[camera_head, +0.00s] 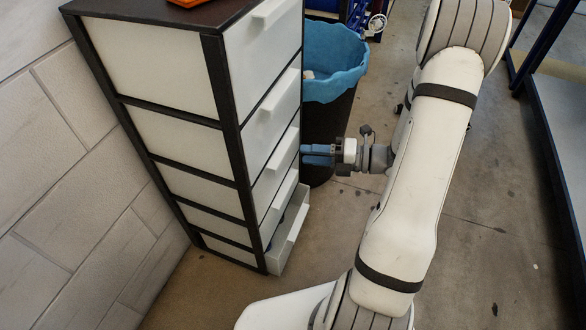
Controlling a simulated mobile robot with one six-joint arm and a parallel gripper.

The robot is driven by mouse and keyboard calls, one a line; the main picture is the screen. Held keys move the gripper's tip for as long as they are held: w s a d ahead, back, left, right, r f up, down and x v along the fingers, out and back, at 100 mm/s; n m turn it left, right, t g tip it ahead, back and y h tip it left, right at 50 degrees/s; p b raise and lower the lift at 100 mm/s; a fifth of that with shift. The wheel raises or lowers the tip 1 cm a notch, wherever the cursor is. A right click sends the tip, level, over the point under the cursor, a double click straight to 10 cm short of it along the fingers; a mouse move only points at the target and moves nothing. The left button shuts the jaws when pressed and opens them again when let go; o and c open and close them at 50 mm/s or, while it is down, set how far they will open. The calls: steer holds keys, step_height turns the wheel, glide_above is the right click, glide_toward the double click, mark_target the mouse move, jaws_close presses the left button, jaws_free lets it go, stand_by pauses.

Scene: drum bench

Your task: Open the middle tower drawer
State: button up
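A drawer tower with a black frame and white drawers (262,48) stands at the left. Its middle drawer (272,182) is the third from the top and looks closed, with a pale handle bar (283,153) along its front. My gripper (304,155) comes in from the right, level with the middle drawer. Its blue fingertips are at or just in front of the handle. Whether they touch or grip it, and how wide they are apart, cannot be made out.
The bottom drawer (291,244) stands pulled out. A black bin (332,115) with a blue liner (336,55) stands behind my gripper, close to the tower. A block wall (70,190) is at the left. A dark-framed bench (565,130) is at the right. Floor between is clear.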

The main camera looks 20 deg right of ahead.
mark_target(288, 152)
steer(key=w+d+f+m+t+b, duration=0.2)
steer(key=d+f+m+t, duration=0.1)
steer(key=d+f+m, duration=0.15)
steer(key=shift+m+h, duration=0.25)
steer(key=shift+h, duration=0.15)
steer(key=shift+s+f+b+x, duration=0.15)
steer(key=shift+b+x, duration=0.5)
steer(key=shift+x, duration=1.45)
steer(key=shift+s+f+b+x, duration=0.15)
steer(key=shift+b+x, duration=0.5)
steer(key=shift+x, duration=1.45)
steer(key=shift+w+a, duration=0.1)
steer(key=shift+a, duration=0.05)
steer(key=c, duration=0.9)
steer(key=shift+f, duration=0.1)
jaws_close()
